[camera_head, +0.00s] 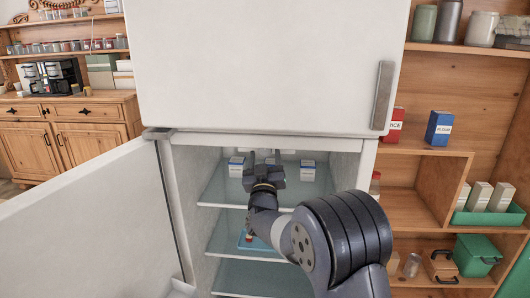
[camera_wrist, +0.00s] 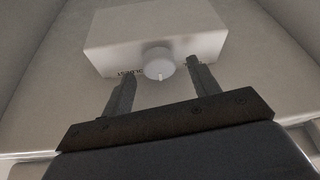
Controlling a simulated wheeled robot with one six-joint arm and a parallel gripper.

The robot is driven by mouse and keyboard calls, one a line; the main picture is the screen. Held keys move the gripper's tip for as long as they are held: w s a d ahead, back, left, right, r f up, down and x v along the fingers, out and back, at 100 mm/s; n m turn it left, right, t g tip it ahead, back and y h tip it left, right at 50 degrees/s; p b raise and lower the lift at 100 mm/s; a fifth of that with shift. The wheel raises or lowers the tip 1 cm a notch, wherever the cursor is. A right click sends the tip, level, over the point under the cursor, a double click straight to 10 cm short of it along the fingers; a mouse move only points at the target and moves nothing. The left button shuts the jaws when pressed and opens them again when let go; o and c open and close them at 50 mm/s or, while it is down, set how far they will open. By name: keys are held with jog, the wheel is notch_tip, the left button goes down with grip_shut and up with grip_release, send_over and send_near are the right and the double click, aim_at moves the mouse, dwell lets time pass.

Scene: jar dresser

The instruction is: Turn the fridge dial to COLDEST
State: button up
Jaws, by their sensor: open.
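The fridge (camera_head: 265,65) has its lower door (camera_head: 90,225) swung open to the left. In the wrist view, a round white dial (camera_wrist: 159,62) sits on the front of a pale box-shaped housing (camera_wrist: 110,38) inside the fridge. A small pale mark shows at the dial's lower edge. Dark lettering, partly hidden by the left finger, lies to the dial's left; it looks like part of COLDEST. My gripper (camera_wrist: 161,70) is open, its fingers either side of the dial with gaps; I cannot tell whether they reach it. In the head view my gripper (camera_head: 263,155) is inside the upper compartment and hides the dial.
Two white-and-blue cartons (camera_head: 236,167) (camera_head: 308,171) stand on the top glass shelf, left and right of my gripper. A blue item (camera_head: 252,243) lies on a lower shelf. Wooden shelving (camera_head: 440,185) stands close on the right.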

jog(key=shift+w+r, duration=0.15)
jog(key=shift+w, duration=0.25)
jog(key=c, duration=1)
